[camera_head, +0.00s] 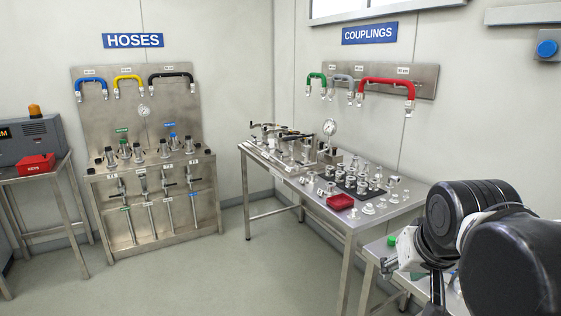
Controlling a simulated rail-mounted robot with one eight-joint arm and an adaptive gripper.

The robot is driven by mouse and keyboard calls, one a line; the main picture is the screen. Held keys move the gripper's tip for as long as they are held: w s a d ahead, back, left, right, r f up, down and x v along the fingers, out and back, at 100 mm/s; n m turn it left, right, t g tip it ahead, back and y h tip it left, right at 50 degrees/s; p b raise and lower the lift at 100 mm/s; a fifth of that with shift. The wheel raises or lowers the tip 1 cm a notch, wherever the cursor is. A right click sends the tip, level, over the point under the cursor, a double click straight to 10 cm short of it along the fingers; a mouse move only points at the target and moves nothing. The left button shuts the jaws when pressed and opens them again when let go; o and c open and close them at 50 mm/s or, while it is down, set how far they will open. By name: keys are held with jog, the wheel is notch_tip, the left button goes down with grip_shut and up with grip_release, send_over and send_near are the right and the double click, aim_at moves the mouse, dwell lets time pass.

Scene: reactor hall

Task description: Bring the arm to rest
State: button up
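My arm shows at the right edge as large black rounded links. Its end, with my gripper (436,288), hangs low at the lower right, over or in front of the bench's near end. The gripper is small and partly hidden by my own arm, so I cannot tell whether it is open or shut, or whether it holds anything. Pale and metallic parts show beside the black links.
The hose station (155,200) stands at the back left. A red box (36,163) sits on a side table. The floor (215,280) between is clear.

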jog(key=s+a+f+n, duration=0.1)
jog(key=s+a+f, duration=0.1)
jog(key=s+f, duration=0.4)
jog(key=shift+s+f+t+y, duration=0.2)
jog(key=shift+s+t+y, duration=0.1)
jog(key=shift+s, duration=0.05)
jog(key=shift+a, duration=0.1)
dwell(1.4)
